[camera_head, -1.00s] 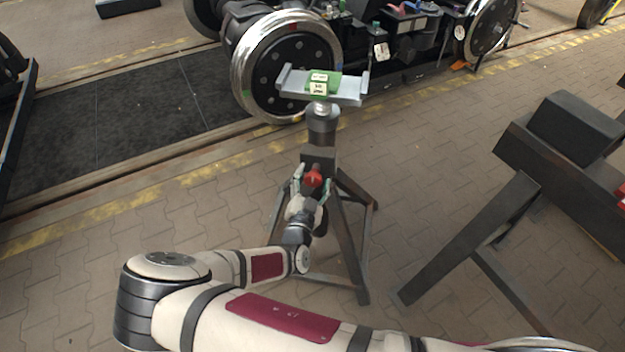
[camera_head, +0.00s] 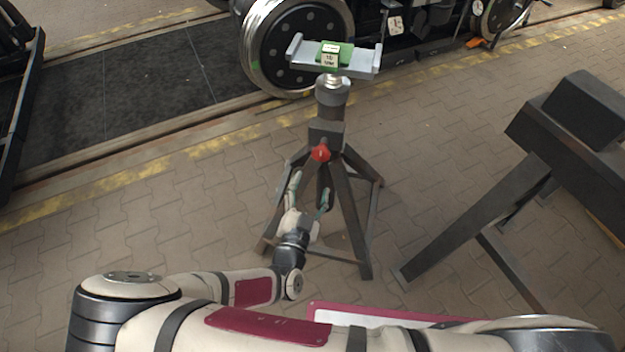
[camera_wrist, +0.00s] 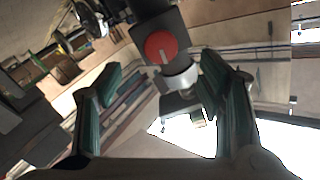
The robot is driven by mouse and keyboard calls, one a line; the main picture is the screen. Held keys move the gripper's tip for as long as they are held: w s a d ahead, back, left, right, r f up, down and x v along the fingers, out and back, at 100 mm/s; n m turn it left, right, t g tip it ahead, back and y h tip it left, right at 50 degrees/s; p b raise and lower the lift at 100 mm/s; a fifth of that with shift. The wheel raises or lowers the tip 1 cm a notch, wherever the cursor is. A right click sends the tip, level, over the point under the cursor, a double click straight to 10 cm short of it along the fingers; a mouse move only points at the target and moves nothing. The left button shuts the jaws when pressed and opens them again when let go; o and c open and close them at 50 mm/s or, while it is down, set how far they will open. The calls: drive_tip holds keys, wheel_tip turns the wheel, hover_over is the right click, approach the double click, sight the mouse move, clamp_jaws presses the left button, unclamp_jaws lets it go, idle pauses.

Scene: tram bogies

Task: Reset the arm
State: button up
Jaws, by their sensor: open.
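My gripper (camera_head: 310,192) is open and empty in the head view, in front of the legs of a dark metal stand (camera_head: 328,135). It is below a red knob (camera_head: 320,153) on the stand's column. In the wrist view, my two teal fingers (camera_wrist: 160,95) are spread wide, and the red knob (camera_wrist: 161,47) with a white mark shows between and beyond them. My arm reaches in from the bottom of the head view with its elbow at the lower left.
The stand carries a grey cradle (camera_head: 362,62) with a green labelled block (camera_head: 332,54). A bogie wheel (camera_head: 295,45) stands on the track behind. A dark trestle (camera_head: 540,135) is at the right. Paved floor (camera_head: 150,215) is clear at the left.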

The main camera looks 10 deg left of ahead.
idle(0.5)
drive_tip(key=d+r+m+g+h, duration=1.1)
drive_tip(key=d+r+m, duration=0.7)
drive_tip(key=m, duration=0.9)
drive_tip(key=s+d+r+m+g+y, duration=0.3)
drive_tip(key=s+d+r+m+g, duration=0.6)
drive_tip(key=m, duration=0.8)
drive_tip(key=s+r+m+t+y, duration=0.2)
drive_tip(key=s+r+m+y, duration=0.3)
drive_tip(key=s+m, duration=0.5)
drive_tip(key=s+r+m+t+y, duration=0.1)
drive_tip(key=s+r+m+y, duration=0.4)
drive_tip(key=s+m, duration=0.5)
wheel_tip(320, 180, up, 18)
drive_tip(key=w+m+t+p, duration=0.1)
drive_tip(key=w+t+p, duration=0.1)
drive_tip(key=p, duration=1.4)
drive_tip(key=shift+w+a+f+m+t, duration=0.2)
drive_tip(key=shift+w+a+m+t, duration=0.2)
drive_tip(key=shift+t, duration=0.2)
